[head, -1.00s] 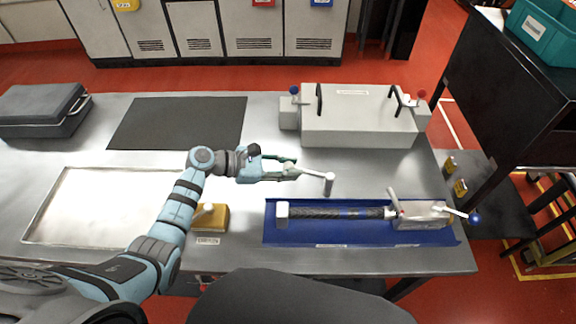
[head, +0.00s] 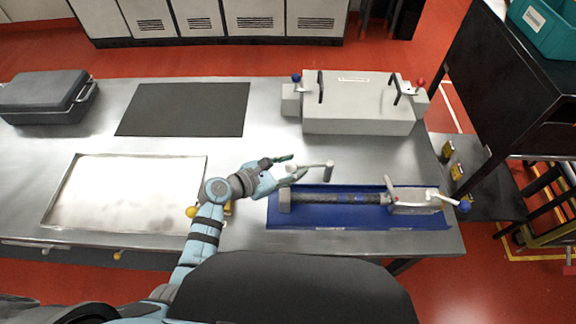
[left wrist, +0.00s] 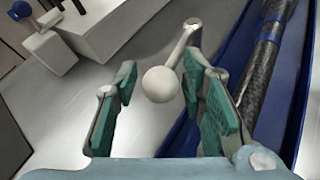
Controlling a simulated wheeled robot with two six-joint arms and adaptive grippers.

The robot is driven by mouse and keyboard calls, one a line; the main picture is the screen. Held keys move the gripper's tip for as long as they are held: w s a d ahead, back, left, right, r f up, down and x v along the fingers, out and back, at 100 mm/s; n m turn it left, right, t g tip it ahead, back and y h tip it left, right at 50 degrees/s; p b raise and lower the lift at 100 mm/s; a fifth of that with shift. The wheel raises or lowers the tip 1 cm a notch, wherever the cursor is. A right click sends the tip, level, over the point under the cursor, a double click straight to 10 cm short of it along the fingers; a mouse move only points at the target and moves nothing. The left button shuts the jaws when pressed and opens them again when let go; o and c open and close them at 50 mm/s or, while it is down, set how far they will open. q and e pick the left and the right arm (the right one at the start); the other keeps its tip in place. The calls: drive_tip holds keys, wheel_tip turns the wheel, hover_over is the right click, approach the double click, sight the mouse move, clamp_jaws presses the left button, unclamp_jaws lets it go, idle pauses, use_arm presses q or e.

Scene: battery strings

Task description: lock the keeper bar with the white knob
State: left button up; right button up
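The keeper bar (head: 314,166) is a pale grey lever running sideways from a short upright post (head: 329,171) behind the blue tray. Its white knob (left wrist: 160,84) is a round ball at the lever's near end in the left wrist view. My left gripper (head: 293,166) reaches it from the left. Its green-padded fingers (left wrist: 160,92) are spread on both sides of the knob. A clear gap shows between the knob and the left-hand finger; the right-hand gap is narrow. In the head view the knob is partly hidden by the fingers. My right gripper is not in view.
The blue tray (head: 360,220) holds a dark tube (head: 340,198) and end blocks close in front of the bar. A grey block (head: 358,118) with red and blue knobs stands behind. A dark mat (head: 183,109) and case (head: 42,97) are at left.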

use_arm(q)
drive_tip(key=shift+w+f, duration=0.1)
drive_tip(key=v, duration=1.2)
drive_tip(key=shift+c, duration=0.5)
